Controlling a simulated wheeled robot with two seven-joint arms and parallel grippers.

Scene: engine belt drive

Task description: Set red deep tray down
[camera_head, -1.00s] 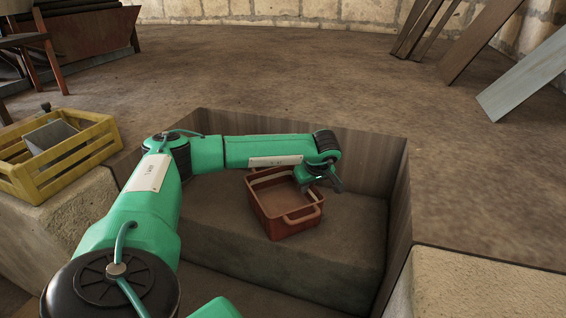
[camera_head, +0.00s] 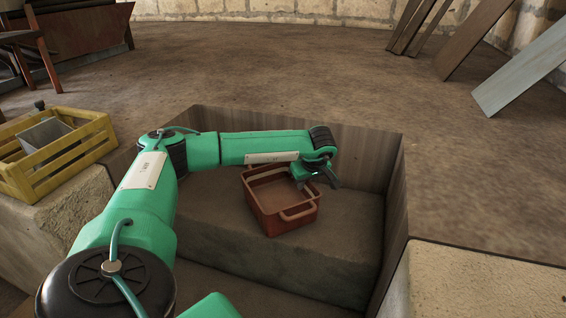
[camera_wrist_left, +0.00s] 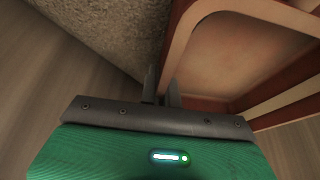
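The red deep tray (camera_head: 270,213) is an open, reddish-brown box with raised handles at its ends. It is upright and looks empty, over the sunken stone step (camera_head: 225,232) in the pit. I cannot tell whether its bottom touches the step. My left gripper (camera_head: 327,179) is at the tray's far right end. In the left wrist view its fingers (camera_wrist_left: 161,90) are close together around the handle of the tray (camera_wrist_left: 245,55), so it looks shut on the tray. My right gripper is out of view.
Wooden walls (camera_head: 395,205) edge the pit close to the gripper's right. A yellow crate (camera_head: 75,150) holding a grey box (camera_head: 45,135) stands on a stone block (camera_head: 60,215) at left. Planks (camera_head: 530,75) lean at the back right. The step is bare around the tray.

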